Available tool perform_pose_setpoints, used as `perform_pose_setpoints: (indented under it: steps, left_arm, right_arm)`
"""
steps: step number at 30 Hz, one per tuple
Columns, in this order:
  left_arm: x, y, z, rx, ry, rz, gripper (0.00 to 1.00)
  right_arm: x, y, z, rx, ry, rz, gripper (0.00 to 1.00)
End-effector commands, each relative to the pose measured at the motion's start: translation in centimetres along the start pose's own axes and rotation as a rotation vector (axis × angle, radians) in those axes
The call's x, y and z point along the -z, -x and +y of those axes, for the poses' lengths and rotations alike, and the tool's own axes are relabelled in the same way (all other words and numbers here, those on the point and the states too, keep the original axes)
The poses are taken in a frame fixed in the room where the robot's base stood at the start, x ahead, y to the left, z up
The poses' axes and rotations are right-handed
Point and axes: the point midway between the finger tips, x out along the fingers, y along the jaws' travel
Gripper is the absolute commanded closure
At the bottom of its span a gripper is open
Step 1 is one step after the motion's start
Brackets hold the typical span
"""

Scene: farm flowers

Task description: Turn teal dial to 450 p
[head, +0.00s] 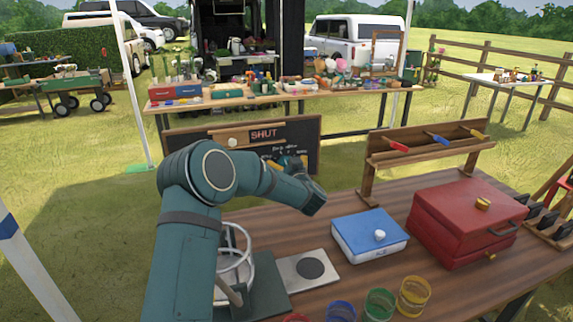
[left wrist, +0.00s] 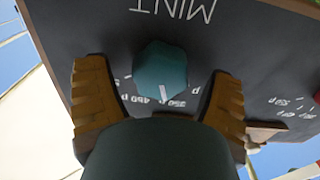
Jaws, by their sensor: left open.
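The teal dial (left wrist: 162,68) sits on a dark chalkboard panel (left wrist: 100,25) under the chalk word MINT, which appears upside down in the left wrist view. Its white mark points toward the chalk price labels, about between the one like 450 p and the one like 350 p. My left gripper (left wrist: 160,95) is open, with one tan finger on each side of the dial and gaps visible. In the head view the left gripper (head: 291,161) is at the chalkboard (head: 190,145), and my arm hides part of it. My right gripper is not in view.
The wooden table holds a blue box (head: 368,232), a red chest (head: 465,220), coloured glass jars (head: 413,296) and a wooden rack (head: 425,155) with coloured handles. A SHUT sign (head: 264,134) tops the chalkboard.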

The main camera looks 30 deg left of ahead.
Motion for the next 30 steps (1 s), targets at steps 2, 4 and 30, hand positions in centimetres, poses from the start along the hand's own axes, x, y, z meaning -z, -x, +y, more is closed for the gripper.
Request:
perform_pose_setpoints:
  steps: [2,4,30]
  left_arm:
    - [0.0,0.0,0.0,0.000,0.000,0.000,0.28]
    - [0.0,0.0,0.0,0.000,0.000,0.000,0.53]
    - [0.6,0.0,0.2,0.001,-0.245,0.003,0.88]
  right_arm:
    - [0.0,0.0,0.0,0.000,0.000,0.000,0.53]
    - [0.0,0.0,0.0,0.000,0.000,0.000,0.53]
    - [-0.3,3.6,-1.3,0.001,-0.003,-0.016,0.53]
